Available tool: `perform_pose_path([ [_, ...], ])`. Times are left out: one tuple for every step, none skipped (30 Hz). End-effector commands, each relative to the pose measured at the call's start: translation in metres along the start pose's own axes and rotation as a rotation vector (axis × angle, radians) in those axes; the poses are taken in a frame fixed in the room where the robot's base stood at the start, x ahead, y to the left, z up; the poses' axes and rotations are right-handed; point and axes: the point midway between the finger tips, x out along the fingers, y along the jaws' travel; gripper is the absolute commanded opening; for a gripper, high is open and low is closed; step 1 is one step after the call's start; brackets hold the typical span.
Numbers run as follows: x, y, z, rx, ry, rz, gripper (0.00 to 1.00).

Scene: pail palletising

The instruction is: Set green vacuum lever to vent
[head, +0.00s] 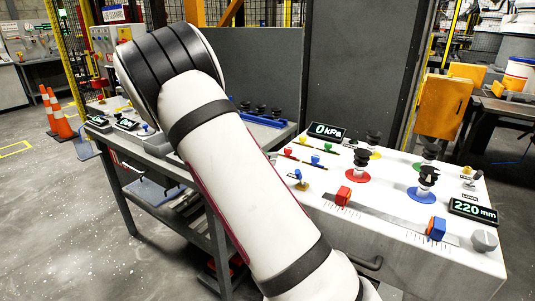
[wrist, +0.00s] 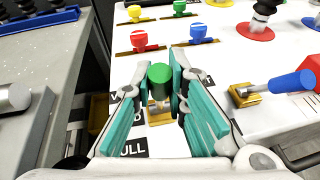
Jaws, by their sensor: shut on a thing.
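The green vacuum lever (wrist: 159,72) has a green knob on a short stem above a brass base on the white panel (wrist: 225,75). It shows in the middle of the wrist view. My gripper (wrist: 170,85) has its teal pads on both sides of the lever and is shut on it. Black labels sit beside the base; one is partly covered and the other shows only "ULL" (wrist: 131,147). I cannot tell which label the lever points to. In the head view my arm hides the lever and gripper. A display (head: 326,131) reads 0 kPa.
A blue-handled lever (wrist: 290,82) stands close right of my gripper. Several small coloured knobs, including a red one (wrist: 197,31), line the panel behind. Suction cups, one on a red disc (head: 358,175), stand farther right. A grey table (wrist: 40,60) is to the left.

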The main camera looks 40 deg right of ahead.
Motion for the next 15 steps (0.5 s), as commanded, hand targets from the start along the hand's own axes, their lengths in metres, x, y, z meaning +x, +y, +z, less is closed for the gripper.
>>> perform_pose_path([
  [0.002,-0.002,0.009,0.001,0.044,-0.006,0.00],
  [0.004,-0.001,0.010,-0.003,0.071,-0.009,0.00],
  [0.006,-0.001,0.011,-0.010,0.109,-0.012,0.00],
  [0.008,-0.001,0.011,-0.014,0.138,-0.016,0.00],
  [0.010,0.000,0.012,-0.018,0.166,-0.019,0.00],
  [0.012,0.001,0.012,-0.024,0.203,-0.022,0.00],
  [0.015,0.001,0.013,-0.028,0.231,-0.026,0.00],
  [0.016,0.002,0.013,-0.032,0.259,-0.029,0.00],
  [0.019,0.002,0.013,-0.038,0.296,-0.032,0.00],
  [0.021,0.003,0.014,-0.042,0.324,-0.035,0.00],
  [0.023,0.003,0.014,-0.046,0.351,-0.038,0.00],
  [0.026,0.004,0.014,-0.052,0.387,-0.042,0.00],
  [0.028,0.004,0.014,-0.056,0.414,-0.045,0.00],
  [0.030,0.005,0.014,-0.061,0.440,-0.047,0.00],
  [0.032,0.005,0.013,-0.066,0.475,-0.051,0.00],
])
